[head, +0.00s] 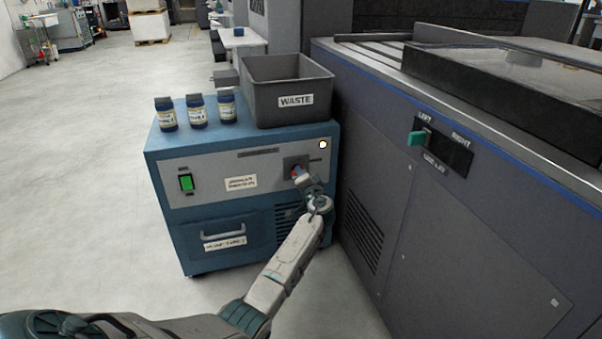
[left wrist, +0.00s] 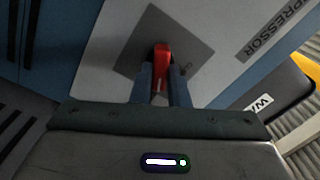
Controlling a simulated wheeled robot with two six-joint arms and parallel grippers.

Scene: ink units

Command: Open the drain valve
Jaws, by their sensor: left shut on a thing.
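The drain valve has a red lever (left wrist: 161,54) in front of a dark square plate (left wrist: 190,42) on the blue cabinet's grey front panel. My left gripper (left wrist: 161,74) is shut on the red lever, with one dark finger on each side of it. In the head view my left gripper (head: 299,178) reaches up to the valve plate (head: 291,161) at the panel's right side, and it hides most of the lever. My right gripper is not in view.
A grey WASTE bin (head: 262,106) and several blue bottles (head: 197,112) stand on the cabinet (head: 160,147). A green-lit switch (head: 186,182) is on the panel's left. A large grey machine (head: 400,200) stands close on the right. The floor at left is clear.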

